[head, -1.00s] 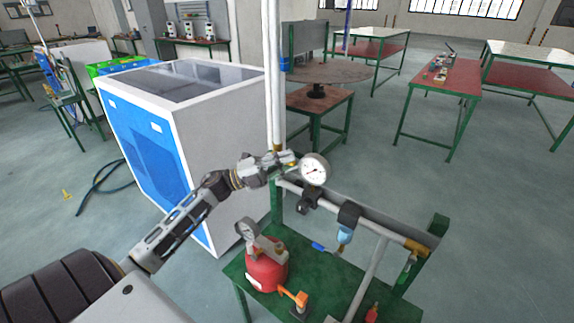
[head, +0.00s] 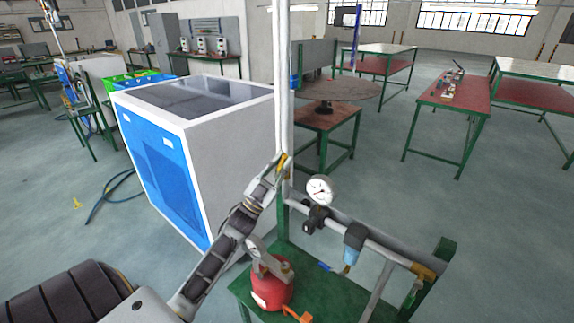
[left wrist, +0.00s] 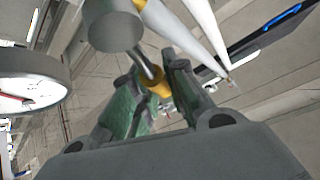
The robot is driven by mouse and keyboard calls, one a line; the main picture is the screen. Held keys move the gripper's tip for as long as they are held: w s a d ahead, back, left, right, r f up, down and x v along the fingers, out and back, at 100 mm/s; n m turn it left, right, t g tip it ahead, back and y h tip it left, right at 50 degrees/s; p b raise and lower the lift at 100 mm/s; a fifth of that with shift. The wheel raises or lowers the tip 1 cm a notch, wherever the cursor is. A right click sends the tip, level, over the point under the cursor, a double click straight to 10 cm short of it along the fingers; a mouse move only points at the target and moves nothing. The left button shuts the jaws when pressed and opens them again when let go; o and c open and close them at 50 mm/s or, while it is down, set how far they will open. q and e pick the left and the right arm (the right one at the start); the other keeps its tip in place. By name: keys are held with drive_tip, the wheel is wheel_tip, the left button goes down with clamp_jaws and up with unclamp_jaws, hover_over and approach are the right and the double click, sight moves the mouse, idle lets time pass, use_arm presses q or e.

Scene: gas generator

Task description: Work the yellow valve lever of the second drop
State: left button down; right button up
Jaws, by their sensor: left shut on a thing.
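The yellow valve lever (head: 284,159) shows as a small yellow piece at the foot of the upright white pipe, left of the round pressure gauge (head: 320,190). My left gripper (head: 275,168) reaches up to it from the lower left and hides part of it. In the left wrist view the yellow lever (left wrist: 158,86) lies between the green-padded fingers (left wrist: 152,98), which are shut on it. A grey cylindrical part (left wrist: 112,25) and the white pipe (left wrist: 190,35) are close by. My right gripper is not in view.
The gauge (left wrist: 30,85) is close at the left in the wrist view. A blue-bowled filter (head: 352,245) hangs from the pipe. A white-and-blue cabinet (head: 225,130) stands behind.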

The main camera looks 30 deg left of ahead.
use_arm(q)
drive_tip(key=n+y, duration=0.1)
drive_tip(key=a+n+y, duration=0.1)
drive_tip(key=n+y, duration=0.1)
drive_tip(key=n+t+y+p, duration=0.1)
drive_tip(key=n+y, duration=0.1)
drive_tip(key=shift+a+r, duration=0.2)
drive_tip(key=shift+r, duration=0.1)
drive_tip(key=shift+w+a+n+y, duration=0.1)
drive_tip(key=shift+a+n+y, duration=0.2)
drive_tip(key=shift+n+y, duration=0.7)
drive_tip(key=shift+a+n+y, duration=0.15)
drive_tip(key=shift+n+y, duration=0.25)
drive_tip(key=shift+n, duration=0.3)
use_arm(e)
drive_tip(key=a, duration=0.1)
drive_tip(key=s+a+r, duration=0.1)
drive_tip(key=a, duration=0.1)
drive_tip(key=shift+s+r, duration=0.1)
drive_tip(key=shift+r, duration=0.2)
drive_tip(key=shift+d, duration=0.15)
use_arm(q)
drive_tip(key=c, duration=1.4)
unclamp_jaws()
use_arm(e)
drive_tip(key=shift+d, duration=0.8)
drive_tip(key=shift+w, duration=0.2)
